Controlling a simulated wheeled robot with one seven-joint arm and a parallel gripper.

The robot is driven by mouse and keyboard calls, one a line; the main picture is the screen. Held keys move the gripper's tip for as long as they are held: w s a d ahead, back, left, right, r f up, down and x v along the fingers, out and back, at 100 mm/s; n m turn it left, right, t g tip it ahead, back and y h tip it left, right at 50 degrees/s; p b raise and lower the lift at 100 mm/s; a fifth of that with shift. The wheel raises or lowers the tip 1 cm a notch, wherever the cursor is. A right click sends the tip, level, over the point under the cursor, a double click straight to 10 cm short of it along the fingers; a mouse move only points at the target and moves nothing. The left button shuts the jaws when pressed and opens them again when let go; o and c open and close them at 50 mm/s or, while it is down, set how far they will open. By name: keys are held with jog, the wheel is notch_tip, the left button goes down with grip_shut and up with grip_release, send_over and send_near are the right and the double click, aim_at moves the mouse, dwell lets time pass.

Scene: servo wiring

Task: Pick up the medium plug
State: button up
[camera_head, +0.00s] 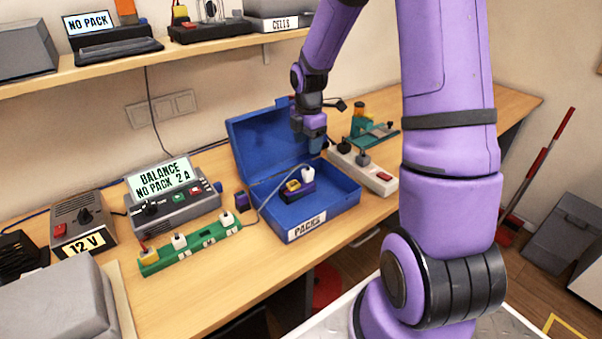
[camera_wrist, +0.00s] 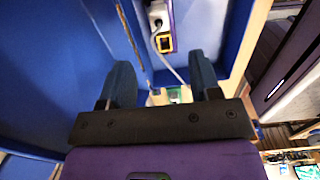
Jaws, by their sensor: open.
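A white plug (camera_head: 308,174) on a grey cable stands on a dark purple pack (camera_head: 297,193) inside the open blue box, beside a yellow connector (camera_head: 292,185). In the wrist view the white plug (camera_wrist: 157,18) and yellow connector (camera_wrist: 165,43) show beyond my fingers. Several plug-like pieces, one yellow (camera_head: 149,256) and others white (camera_head: 180,241), sit along a green strip (camera_head: 205,240). I cannot tell which is the medium plug. My gripper (camera_head: 316,148) is over the box's back right part, above the pack and apart from it. Its fingers (camera_wrist: 161,78) are open with no plug between them.
The blue box (camera_head: 335,208) has its lid (camera_head: 255,142) raised at the back left. A white power strip (camera_head: 375,176) lies close on its right. A balance charger (camera_head: 172,205) stands behind the green strip.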

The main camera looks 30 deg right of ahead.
send_over(308, 169)
jog(key=f, duration=0.4)
jog(key=shift+a+f, duration=0.2)
jog(key=shift+f, duration=0.15)
jog(key=shift+d+f, duration=0.2)
jog(key=shift+f, duration=2.8)
jog(key=c, duration=1)
jog(key=shift+r, duration=0.1)
